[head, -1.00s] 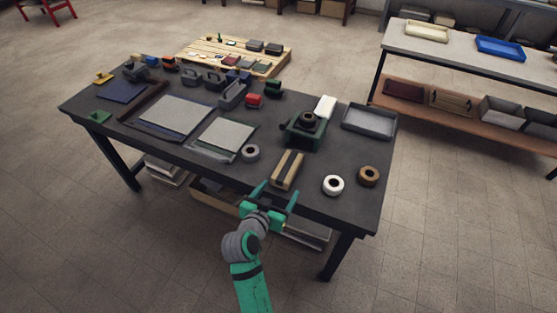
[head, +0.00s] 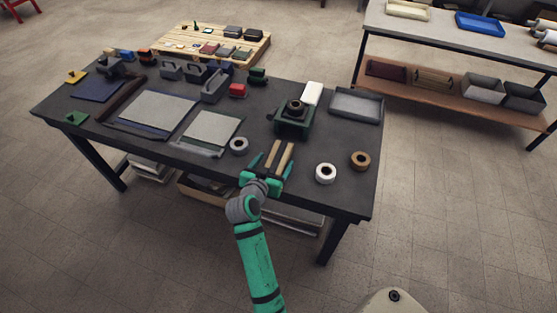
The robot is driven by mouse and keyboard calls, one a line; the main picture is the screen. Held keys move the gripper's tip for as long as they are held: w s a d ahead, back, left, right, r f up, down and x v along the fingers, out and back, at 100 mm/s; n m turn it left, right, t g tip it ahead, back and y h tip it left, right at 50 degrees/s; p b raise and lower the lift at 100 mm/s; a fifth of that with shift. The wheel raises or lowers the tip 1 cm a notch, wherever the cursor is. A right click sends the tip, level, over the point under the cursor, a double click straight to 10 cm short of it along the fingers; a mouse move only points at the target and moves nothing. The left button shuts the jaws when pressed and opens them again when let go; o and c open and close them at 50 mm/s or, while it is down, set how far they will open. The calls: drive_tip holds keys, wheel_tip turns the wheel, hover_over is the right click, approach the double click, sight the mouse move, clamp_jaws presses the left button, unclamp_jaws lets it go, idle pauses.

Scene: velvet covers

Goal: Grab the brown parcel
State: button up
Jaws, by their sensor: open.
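The brown parcel (head: 283,150) is a small tan box with a dark stripe along its top, lying near the front edge of the dark workbench (head: 160,145). My green gripper (head: 273,164) is open at the parcel's near end. One finger shows to the left of the parcel and one to the right, with the parcel between them in this view. I cannot tell whether the fingers touch it or how high they are above the bench. The gripper's palm hides part of the parcel's near end.
A grey tape roll (head: 239,145) lies left of the parcel. A white roll (head: 325,173) and a brown roll (head: 360,160) lie to its right. A green device (head: 294,119) stands behind it, with a grey tray (head: 356,105) further right.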

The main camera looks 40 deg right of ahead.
sight(276, 161)
drive_tip(key=shift+x, duration=1.9)
drive_tip(key=shift+s, duration=0.2)
drive_tip(key=c, duration=1.2)
drive_tip(key=shift+d+r, duration=0.1)
drive_tip(key=shift+c, duration=1)
